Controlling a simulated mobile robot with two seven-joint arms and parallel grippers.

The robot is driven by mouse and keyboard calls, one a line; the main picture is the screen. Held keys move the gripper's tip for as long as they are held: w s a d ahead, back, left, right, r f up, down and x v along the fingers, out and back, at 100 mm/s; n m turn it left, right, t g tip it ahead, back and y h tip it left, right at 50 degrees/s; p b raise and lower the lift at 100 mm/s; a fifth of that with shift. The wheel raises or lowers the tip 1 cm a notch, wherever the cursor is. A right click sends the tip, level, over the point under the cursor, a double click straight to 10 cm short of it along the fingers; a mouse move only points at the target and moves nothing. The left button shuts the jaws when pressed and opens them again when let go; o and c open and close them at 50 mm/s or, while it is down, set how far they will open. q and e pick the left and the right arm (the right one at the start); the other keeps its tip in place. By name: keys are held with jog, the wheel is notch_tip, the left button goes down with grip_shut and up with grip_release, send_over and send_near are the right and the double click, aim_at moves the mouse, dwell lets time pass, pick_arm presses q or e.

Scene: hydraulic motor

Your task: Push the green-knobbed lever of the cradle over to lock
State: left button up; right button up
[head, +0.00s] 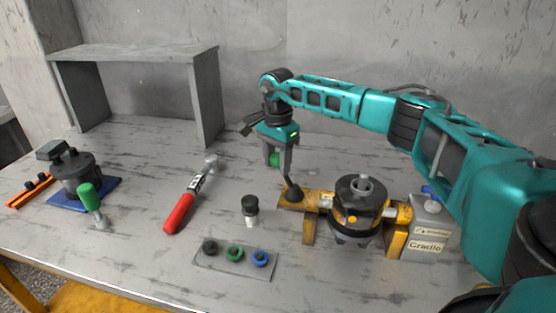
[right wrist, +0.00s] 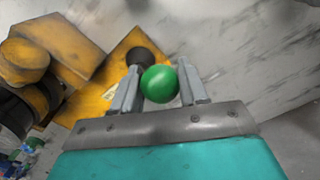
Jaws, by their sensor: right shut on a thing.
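The yellow cradle (head: 291,199) stands at the right of the table, holding a dark round motor (head: 358,197). My right gripper (head: 277,161) reaches down from above and is shut on the green knob. In the right wrist view, the knob (right wrist: 160,84) sits between the two grey fingers (right wrist: 158,88), with the dark foot (right wrist: 142,58) behind it. The lever's shaft is mostly hidden by the fingers. My left gripper does not show.
A grey shelf (head: 140,54) stands at the back left.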

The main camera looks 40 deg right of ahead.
jog(key=shift+w+a+f, duration=0.1)
jog(key=shift+w+a, duration=0.05)
jog(key=shift+o, duration=0.4)
jog(key=shift+w+a+f, duration=0.2)
jog(key=shift+w+a, duration=0.1)
jog(key=shift+a+f, duration=0.1)
jog(key=o, duration=0.6)
jog(key=shift+w+f, duration=0.1)
jog(key=shift+r, duration=0.2)
notch_tip(320, 180, up, 6)
jog(key=p, duration=0.4)
jog(key=shift+p, duration=0.35)
